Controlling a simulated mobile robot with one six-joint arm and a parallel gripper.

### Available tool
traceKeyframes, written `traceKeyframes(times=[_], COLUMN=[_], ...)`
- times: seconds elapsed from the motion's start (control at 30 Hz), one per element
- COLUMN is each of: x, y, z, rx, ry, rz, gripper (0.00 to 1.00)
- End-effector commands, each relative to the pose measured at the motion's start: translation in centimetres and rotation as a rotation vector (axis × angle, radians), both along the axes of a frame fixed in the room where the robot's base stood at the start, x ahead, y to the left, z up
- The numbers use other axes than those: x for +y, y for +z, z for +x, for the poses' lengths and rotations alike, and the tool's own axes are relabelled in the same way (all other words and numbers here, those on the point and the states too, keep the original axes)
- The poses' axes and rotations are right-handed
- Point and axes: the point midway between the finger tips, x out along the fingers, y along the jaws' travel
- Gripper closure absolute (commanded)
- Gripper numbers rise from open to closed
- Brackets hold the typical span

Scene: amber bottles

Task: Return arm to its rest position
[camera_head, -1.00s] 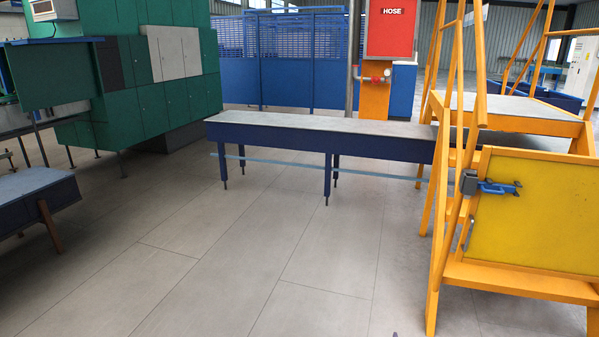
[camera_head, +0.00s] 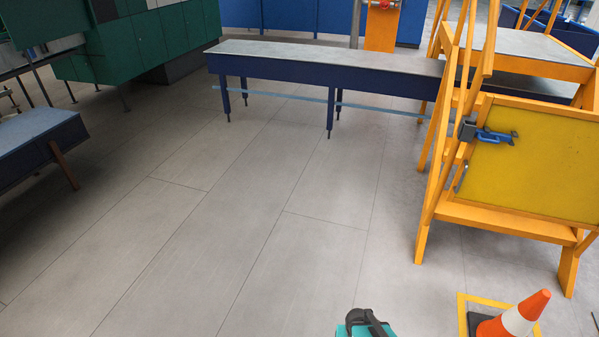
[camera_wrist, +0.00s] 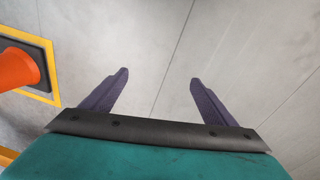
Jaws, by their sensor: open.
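My gripper (camera_wrist: 158,84) shows in the wrist view with its two dark fingers spread apart. It is open, with only bare floor between and beyond the fingers. In the head view, a teal and black part of my arm (camera_head: 365,325) shows at the bottom edge; the fingers cannot be made out there. No amber bottle is in view.
An orange and white cone (camera_head: 517,315) stands by a yellow floor marking at the lower right, also in the wrist view (camera_wrist: 15,70). A long blue bench (camera_head: 330,60) crosses the back. A low table (camera_head: 40,140) is left. The middle floor is clear.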

Motion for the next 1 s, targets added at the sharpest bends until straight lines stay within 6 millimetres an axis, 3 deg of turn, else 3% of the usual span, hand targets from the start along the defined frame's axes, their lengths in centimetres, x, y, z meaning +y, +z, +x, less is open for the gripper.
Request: traceKeyframes(times=[0.2, 0.43, 0.6, 1.0], x=[1.1, 2.4, 2.6, 2.5], y=[0.8, 2.5, 3.3, 3.3], z=[-7.2, -12.7, -14.4, -14.4], rx=[0.25, 0.474, 0.554, 0.554], ry=[0.015, 0.063, 0.107, 0.122], rz=[0.046, 0.111, 0.129, 0.132], gripper=[0.2, 0.2, 0.2, 0.2])
